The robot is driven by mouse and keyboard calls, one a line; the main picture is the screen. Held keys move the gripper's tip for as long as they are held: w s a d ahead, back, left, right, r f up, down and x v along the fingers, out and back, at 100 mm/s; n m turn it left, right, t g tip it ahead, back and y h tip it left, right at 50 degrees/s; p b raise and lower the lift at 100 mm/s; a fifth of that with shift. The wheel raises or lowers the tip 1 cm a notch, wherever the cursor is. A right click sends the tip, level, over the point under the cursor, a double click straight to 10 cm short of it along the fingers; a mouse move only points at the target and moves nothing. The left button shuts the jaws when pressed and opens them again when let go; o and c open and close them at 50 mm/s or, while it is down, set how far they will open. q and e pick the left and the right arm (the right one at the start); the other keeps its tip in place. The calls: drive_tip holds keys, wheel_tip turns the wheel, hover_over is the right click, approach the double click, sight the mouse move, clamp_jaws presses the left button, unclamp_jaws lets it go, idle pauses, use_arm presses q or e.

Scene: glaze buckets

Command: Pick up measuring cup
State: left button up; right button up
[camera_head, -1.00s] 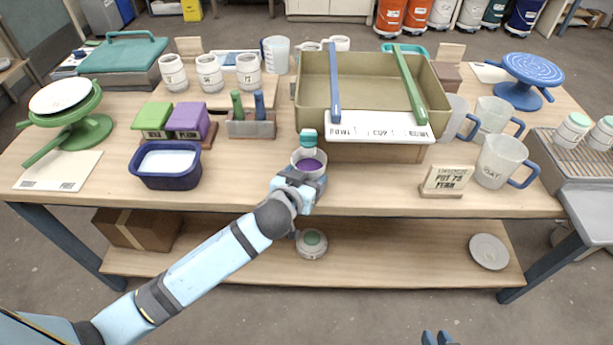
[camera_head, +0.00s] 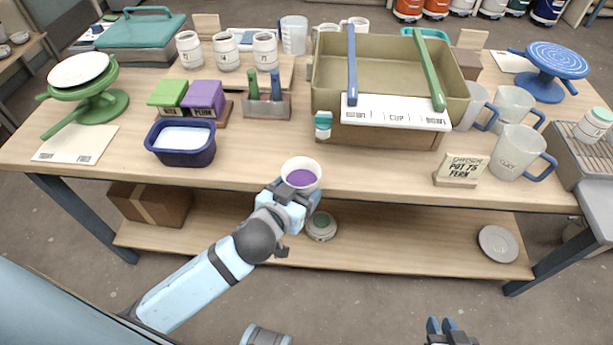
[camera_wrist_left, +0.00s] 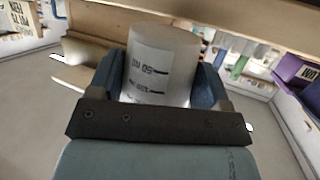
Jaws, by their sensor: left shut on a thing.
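The measuring cup (camera_head: 302,166) is a small pale cup with purple contents. In the head view it is at the table's front edge, in my left gripper (camera_head: 292,190). In the left wrist view the cup (camera_wrist_left: 160,62) shows printed volume marks and stands between the two blue fingers, which are shut on it. Its lower part is hidden by the gripper. My right gripper (camera_head: 445,326) is at the bottom of the head view, away from the table. Its two fingertips are apart with nothing between them.
A teal-lidded jar (camera_head: 323,124) stands behind the cup, beside the large olive bin (camera_head: 388,75). A navy tub (camera_head: 182,155) is to the left. A sign (camera_head: 459,170) and several mugs (camera_head: 517,155) are to the right. The lower shelf holds a cardboard box (camera_head: 150,205).

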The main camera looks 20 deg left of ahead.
use_arm(q)
drive_tip(key=s, duration=0.7)
drive_tip(key=shift+s+a, duration=0.4)
drive_tip(key=shift+a, duration=0.05)
idle(1.3)
